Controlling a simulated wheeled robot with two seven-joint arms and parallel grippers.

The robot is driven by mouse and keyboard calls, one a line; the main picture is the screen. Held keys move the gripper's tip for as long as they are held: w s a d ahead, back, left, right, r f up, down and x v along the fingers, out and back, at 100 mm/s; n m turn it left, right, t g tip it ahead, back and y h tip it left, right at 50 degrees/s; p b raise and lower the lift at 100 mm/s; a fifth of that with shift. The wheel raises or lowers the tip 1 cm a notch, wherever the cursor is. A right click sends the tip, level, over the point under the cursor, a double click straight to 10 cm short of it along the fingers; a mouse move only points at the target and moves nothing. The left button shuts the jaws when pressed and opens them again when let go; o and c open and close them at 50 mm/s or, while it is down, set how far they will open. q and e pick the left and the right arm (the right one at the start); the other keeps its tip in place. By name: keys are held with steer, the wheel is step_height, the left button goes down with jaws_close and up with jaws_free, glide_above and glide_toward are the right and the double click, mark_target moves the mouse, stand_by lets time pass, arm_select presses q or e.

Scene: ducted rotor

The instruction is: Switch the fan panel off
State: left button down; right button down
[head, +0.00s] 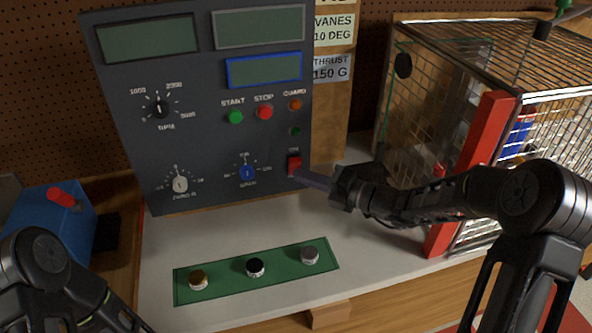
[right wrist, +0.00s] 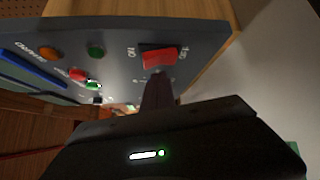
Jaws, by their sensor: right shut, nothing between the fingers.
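The dark grey fan panel (head: 205,150) stands upright on the white bench top in the head view. Its red rocker switch (head: 294,164) sits at the panel's lower right edge; it also shows in the right wrist view (right wrist: 159,58), with ON and OFF lettering around it. My right gripper (head: 304,177) is shut and empty. Its fingertips are at or just below the rocker; I cannot tell whether they touch it. The three displays look blank. My left arm shows at the lower left, but its gripper is out of view.
The panel holds a green START button (head: 236,117), a red STOP button (head: 265,112) and knobs. A wire cage (head: 470,60) with a red post (head: 470,170) stands right. A green mat (head: 227,281) with three round pieces lies in front. A blue box (head: 60,230) is left.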

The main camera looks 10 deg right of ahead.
steer(key=shift+s, duration=0.1)
stand_by(0.3)
steer(key=s+p, duration=0.1)
steer(key=s+r+p, duration=0.1)
steer(key=s, duration=0.1)
steer(key=s+r+p, duration=0.1)
steer(key=shift+s+d, duration=0.15)
steer(key=shift+s, duration=0.1)
stand_by(0.5)
